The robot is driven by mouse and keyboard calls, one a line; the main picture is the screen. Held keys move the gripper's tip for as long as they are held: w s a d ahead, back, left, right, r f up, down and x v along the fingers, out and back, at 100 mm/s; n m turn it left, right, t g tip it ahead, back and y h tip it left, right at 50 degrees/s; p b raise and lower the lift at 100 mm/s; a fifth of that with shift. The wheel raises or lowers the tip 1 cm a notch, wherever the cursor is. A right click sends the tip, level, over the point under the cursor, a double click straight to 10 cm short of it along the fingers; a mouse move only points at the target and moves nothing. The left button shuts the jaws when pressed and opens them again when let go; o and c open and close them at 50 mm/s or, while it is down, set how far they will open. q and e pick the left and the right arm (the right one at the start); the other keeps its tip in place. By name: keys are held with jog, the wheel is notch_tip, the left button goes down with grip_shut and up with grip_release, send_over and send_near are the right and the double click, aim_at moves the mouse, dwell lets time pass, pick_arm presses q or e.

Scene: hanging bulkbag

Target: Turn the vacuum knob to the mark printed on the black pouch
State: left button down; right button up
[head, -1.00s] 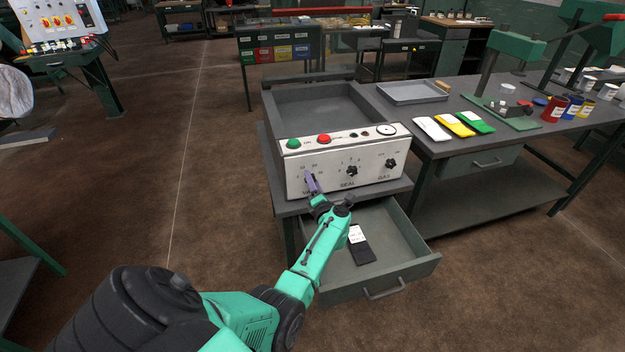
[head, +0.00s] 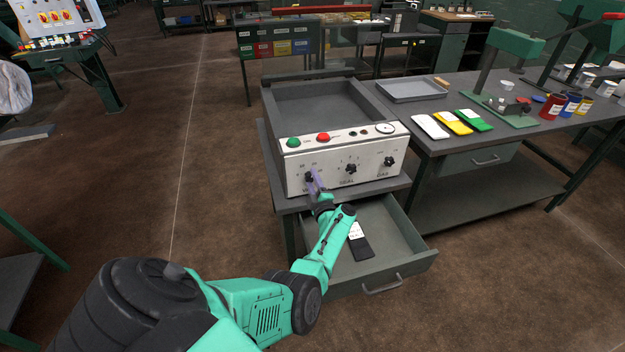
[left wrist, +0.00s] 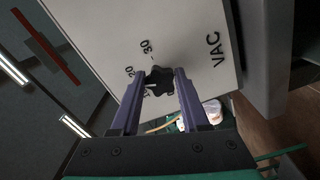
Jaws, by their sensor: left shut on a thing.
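The white control panel (head: 335,160) has three black knobs. The vacuum knob (head: 309,177) is the left one. In the left wrist view the black star-shaped knob (left wrist: 159,80) sits between the fingers, beside the printed "VAC", "20" and "30". My left gripper (head: 316,184) is shut on this knob; its purple fingers (left wrist: 163,84) lie on either side of it. Part of the scale is hidden by a finger. The black pouch (head: 361,248) lies in the open drawer with a white label on its upper part. The label is too small to read. My right gripper is not in view.
The open drawer (head: 408,228) juts out below the panel, under my left arm. The seal knob (head: 351,169) and gas knob (head: 389,161) are to the right. White, yellow and green pouches and a grey tray (head: 414,90) lie on the bench at right.

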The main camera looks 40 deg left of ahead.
pick_arm(q)
jog(key=shift+m, duration=0.8)
jog(key=shift+c, duration=2)
grip_release()
jog(key=shift+f, duration=0.1)
